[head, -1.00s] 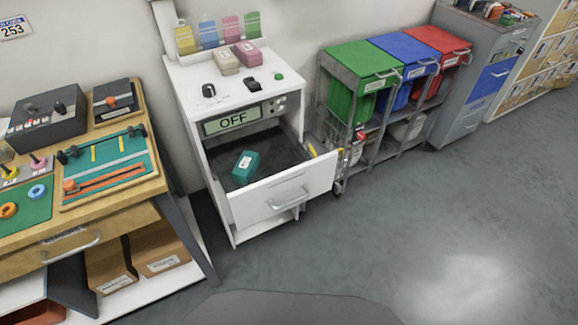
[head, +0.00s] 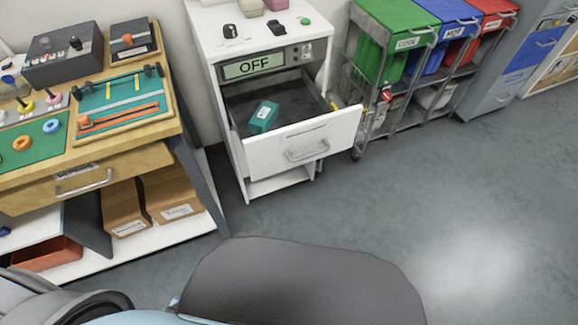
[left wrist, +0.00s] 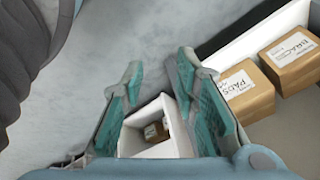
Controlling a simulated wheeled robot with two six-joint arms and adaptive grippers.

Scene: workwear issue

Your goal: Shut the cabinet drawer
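The white cabinet (head: 228,112) stands against the wall in the head view, with an "OFF" display on its front. Its drawer (head: 305,143) is pulled out toward the lower right, with a grey handle (head: 307,152) on its front. A teal box (head: 264,117) lies inside the drawer. My left gripper (left wrist: 158,82) is open and empty in the left wrist view, with teal finger pads apart. It is not visible in the head view, and neither the cabinet nor the drawer shows in the left wrist view. My right gripper is in neither view.
A wooden workbench (head: 130,147) stands left of the cabinet, with brown boxes on its lower shelf. A cart with green, blue and red bins (head: 392,40) stands to the right. The grey floor (head: 400,200) before the drawer is clear. Labelled brown boxes (left wrist: 243,88) show in the left wrist view.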

